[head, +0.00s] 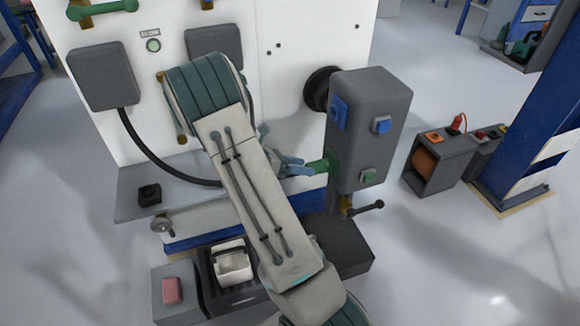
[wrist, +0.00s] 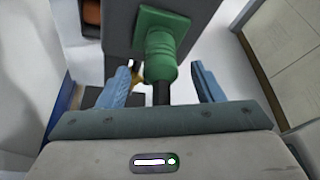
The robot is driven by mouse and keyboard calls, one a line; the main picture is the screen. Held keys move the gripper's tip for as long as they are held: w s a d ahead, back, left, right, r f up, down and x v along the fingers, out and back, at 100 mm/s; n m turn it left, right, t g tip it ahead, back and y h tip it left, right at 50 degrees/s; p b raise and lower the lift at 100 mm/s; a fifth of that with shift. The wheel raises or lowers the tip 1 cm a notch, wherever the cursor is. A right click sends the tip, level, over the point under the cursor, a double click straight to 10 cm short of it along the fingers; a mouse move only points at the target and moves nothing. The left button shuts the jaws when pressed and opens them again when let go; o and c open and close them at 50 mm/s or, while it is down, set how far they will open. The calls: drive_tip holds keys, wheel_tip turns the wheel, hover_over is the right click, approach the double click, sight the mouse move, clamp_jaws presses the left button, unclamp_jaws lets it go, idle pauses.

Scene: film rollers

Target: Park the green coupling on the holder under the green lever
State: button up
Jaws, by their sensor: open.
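The green coupling (wrist: 160,52) sits at the side of a grey box (head: 372,125). In the head view, the coupling (head: 318,166) shows at the box's left face. My gripper (wrist: 162,82) is open, with one blue finger on each side of the coupling and a gap on both sides. A dark piece shows below the coupling between the fingers. In the head view, my gripper (head: 298,167) is just left of the coupling, partly behind my arm. A green lever (head: 102,9) is at the top left of the white machine.
The grey box carries blue and green buttons and a handle (head: 366,208) below. A shelf (head: 180,178) with a black knob (head: 149,194) runs along the white machine (head: 290,40). Grey bins (head: 172,300) stand low at the front. Open floor (head: 440,270) lies at the right.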

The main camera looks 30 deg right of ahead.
drive_tip(key=shift+b+x, duration=0.3)
drive_tip(key=shift+x, duration=1.8)
drive_tip(key=c, duration=1.2)
drive_tip(key=shift+o, duration=0.2)
drive_tip(key=shift+a, duration=0.15)
drive_tip(key=shift+w+a+p, duration=0.2)
drive_tip(key=shift+a+p, duration=0.1)
drive_tip(key=shift+a, duration=0.45)
drive_tip(key=shift+w+a+p, duration=0.2)
drive_tip(key=shift+a+p, duration=0.05)
drive_tip(key=shift+a, duration=0.55)
drive_tip(key=shift+w+a+p, duration=0.15)
drive_tip(key=shift+a+p, duration=0.15)
drive_tip(key=shift+a, duration=0.45)
